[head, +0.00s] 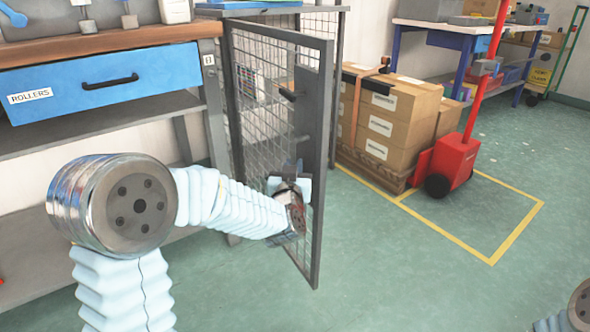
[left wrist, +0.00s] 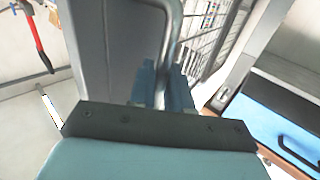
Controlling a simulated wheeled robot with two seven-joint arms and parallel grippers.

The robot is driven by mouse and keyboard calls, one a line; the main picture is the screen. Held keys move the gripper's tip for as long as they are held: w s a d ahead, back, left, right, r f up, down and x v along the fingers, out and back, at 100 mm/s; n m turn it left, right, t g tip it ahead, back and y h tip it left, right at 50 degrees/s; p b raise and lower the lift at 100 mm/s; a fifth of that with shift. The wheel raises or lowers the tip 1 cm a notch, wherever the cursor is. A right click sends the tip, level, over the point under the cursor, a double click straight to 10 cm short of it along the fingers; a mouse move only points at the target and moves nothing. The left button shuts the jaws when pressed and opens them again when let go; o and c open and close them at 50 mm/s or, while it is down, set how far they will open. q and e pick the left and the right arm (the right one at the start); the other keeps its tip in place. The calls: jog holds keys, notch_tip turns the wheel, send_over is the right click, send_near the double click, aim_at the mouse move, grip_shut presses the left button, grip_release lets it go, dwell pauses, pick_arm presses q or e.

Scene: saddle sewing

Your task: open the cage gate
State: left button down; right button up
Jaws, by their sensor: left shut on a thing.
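The cage gate (head: 317,235) is a grey-framed wire mesh door. It stands swung out from the cage beside the workbench, with its free edge toward the open floor. My left gripper (head: 300,182) is at the lower part of the gate, near that free edge. In the left wrist view, its blue fingers (left wrist: 163,88) are shut around a grey bar handle (left wrist: 172,30) beside a flat grey plate (left wrist: 100,45). The held part of the handle is mostly hidden in the head view. My right gripper is out of view; only part of my right arm shows at the bottom right.
A workbench with a blue drawer (head: 100,82) is at the left. Stacked cardboard boxes (head: 385,125) and a red pallet truck (head: 455,160) stand right of the gate. Yellow floor lines (head: 450,238) run there. The green floor (head: 400,285) in front is clear.

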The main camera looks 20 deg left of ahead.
pick_arm(q)
jog(key=shift+a+r+y, duration=0.2)
jog(key=shift+a+y, duration=0.1)
jog(key=shift+a, duration=0.35)
jog(key=c, duration=1.2)
grip_release()
jog(key=shift+c, duration=0.2)
jog(key=shift+d+f, duration=0.1)
jog(key=shift+d, duration=0.05)
jog(key=shift+d, duration=0.1)
jog(key=b+v, duration=0.1)
jog(key=v, duration=1.2)
jog(key=shift+s, duration=0.35)
